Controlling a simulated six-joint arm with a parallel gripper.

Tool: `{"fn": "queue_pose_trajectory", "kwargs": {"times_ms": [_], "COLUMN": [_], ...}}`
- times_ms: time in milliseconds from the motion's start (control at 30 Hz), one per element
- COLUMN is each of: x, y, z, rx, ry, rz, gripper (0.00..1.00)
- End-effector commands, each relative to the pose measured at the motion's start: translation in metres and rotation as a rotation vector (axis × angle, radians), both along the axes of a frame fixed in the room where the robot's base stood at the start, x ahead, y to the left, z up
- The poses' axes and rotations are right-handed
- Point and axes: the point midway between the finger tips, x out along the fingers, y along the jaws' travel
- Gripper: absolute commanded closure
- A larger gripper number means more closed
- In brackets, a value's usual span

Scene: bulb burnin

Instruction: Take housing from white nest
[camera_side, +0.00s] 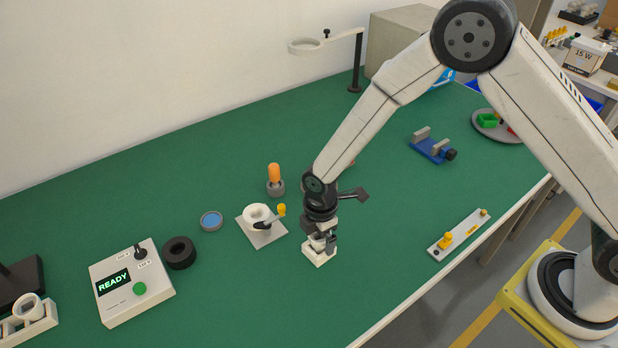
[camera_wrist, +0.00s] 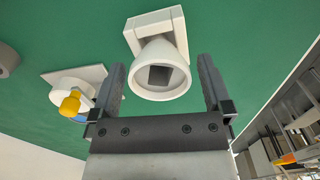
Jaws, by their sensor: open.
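The white nest (camera_side: 317,256) is a small square block on the green table, directly below my gripper (camera_side: 323,240) in the side view. In the wrist view the nest (camera_wrist: 150,22) shows behind a white, cup-shaped housing (camera_wrist: 147,58). The housing's round open end faces the camera, with a dark square inside. My gripper (camera_wrist: 160,75) is open, with one finger on each side of the housing and visible gaps between. Nothing is held. In the side view my gripper hides most of the housing.
A grey plate (camera_side: 268,239) with a white round socket (camera_side: 256,213) and yellow-knobbed clamp (camera_side: 281,209) stands close at left. An orange bulb (camera_side: 274,174) stands behind it. A black ring (camera_side: 179,253) and READY box (camera_side: 133,285) lie farther left. The table toward the front edge is clear.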

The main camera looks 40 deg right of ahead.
Motion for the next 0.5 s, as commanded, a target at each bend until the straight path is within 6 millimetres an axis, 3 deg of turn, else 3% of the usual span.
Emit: {"fn": "queue_pose_trajectory", "kwargs": {"times_ms": [200,500], "x": [0.0,0.0], "y": [0.0,0.0], "z": [-0.015,-0.016], "rx": [0.0,0.0], "ry": [-0.001,-0.002], "rz": [0.0,0.0], "gripper": [0.0,0.0]}}
